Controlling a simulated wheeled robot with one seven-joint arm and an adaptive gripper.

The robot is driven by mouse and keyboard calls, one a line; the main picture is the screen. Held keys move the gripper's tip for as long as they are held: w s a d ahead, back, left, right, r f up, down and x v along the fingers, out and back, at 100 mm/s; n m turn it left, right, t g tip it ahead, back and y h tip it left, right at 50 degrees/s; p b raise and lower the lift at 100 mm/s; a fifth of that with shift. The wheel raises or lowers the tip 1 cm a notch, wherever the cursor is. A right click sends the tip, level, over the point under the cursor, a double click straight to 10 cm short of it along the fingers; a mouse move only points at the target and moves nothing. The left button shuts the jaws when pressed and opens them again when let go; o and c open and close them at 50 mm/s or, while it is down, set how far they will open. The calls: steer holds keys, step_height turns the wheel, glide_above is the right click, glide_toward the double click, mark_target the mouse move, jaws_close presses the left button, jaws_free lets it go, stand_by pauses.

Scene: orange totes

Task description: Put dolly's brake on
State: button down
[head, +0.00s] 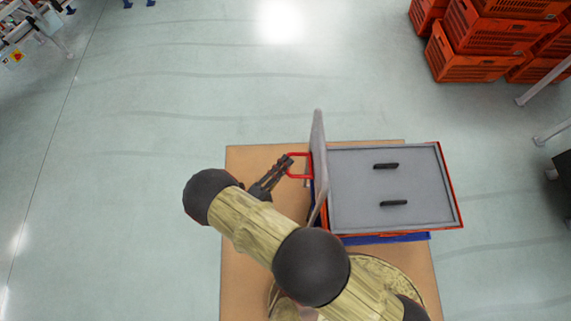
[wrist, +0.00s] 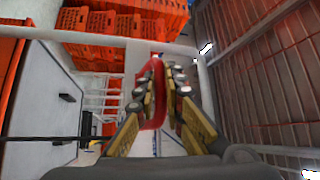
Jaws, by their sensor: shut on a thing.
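The dolly carries an orange tote (head: 460,212) with a grey lid-like top (head: 365,185) and two dark slots in it. A blue edge (head: 395,238) shows beneath the tote. A grey upright panel (head: 318,150) stands at its left side. A red loop-shaped handle (head: 300,176), which looks like the brake lever, sticks out to the left of this panel. My gripper (head: 287,163) reaches it from the left and is shut on it. In the wrist view the red handle (wrist: 148,110) lies between the fingers of my gripper (wrist: 162,75). The dolly's wheels are hidden.
Stacked orange crates (head: 490,45) stand at the upper right, beside grey metal legs (head: 545,80). A tan board (head: 245,160) lies under my arm and the dolly. Other equipment (head: 30,25) stands at the upper left. The floor left and ahead is clear.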

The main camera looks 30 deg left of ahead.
steer(key=c, duration=1.9)
jaws_free()
